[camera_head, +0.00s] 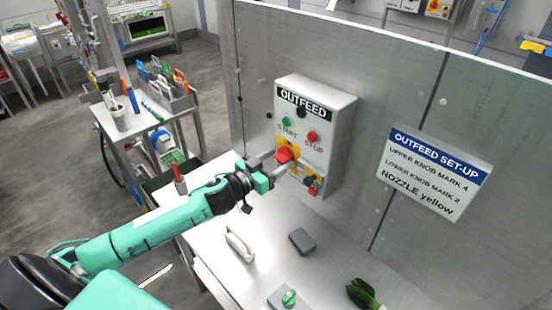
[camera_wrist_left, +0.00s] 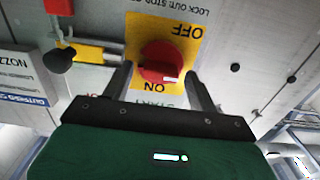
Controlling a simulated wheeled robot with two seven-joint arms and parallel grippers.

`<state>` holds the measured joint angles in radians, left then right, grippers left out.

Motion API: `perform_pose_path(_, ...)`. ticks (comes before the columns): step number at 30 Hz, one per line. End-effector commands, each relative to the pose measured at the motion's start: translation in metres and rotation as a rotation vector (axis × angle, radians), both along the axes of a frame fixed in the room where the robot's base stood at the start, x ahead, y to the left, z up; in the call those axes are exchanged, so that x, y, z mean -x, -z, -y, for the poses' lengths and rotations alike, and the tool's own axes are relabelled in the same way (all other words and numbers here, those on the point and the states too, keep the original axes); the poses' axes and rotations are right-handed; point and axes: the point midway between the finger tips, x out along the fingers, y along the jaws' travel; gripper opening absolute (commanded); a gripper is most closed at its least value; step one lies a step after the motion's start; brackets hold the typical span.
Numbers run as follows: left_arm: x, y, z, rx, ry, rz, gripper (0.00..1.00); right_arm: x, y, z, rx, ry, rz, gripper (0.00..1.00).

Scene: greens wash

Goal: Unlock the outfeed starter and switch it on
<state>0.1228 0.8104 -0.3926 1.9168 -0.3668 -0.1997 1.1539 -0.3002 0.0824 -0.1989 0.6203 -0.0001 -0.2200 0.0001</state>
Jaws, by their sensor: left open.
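The grey outfeed starter box (camera_head: 341,121) is on the metal wall, with a green START button (camera_head: 287,121) and a red STOP button (camera_head: 312,137). Its red rotary knob (camera_head: 285,155) sits on a yellow ON/OFF plate. In the left wrist view the knob (camera_wrist_left: 160,62) is between my fingers, its pale mark low, nearer ON than OFF. My left gripper (camera_wrist_left: 163,80) is open, a finger on each side of the knob; contact is unclear. A rod with a black ball end (camera_wrist_left: 60,60) and a red block (camera_wrist_left: 59,6) are beside the plate. My right gripper is not in view.
A set-up sign (camera_head: 436,172) is on the wall to the right. On the table below are a white handled item (camera_head: 240,245), a grey block (camera_head: 302,241), a green-knobbed piece (camera_head: 289,299) and a leafy green (camera_head: 362,294). A tool cart stands left.

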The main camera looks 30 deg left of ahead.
Motion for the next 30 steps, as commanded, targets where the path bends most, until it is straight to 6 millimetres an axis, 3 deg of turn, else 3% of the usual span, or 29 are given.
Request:
perform_pose_path(8, -0.0013, -0.0001, 0.0006, 0.0, 0.0, 0.001, 0.59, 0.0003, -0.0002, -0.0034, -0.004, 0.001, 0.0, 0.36)
perform_pose_path(15, -0.0011, -0.0001, 0.0004, 0.0, 0.0, 0.001, 0.16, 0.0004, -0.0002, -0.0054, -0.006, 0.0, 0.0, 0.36)
perform_pose_path(16, -0.0011, -0.0002, 0.0004, 0.0, 0.0, 0.001, 0.14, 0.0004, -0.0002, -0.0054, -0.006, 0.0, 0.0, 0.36)
perform_pose_path(30, -0.001, -0.0004, 0.0009, -0.11, 0.0, 0.039, 0.14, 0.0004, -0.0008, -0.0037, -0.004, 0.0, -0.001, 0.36)
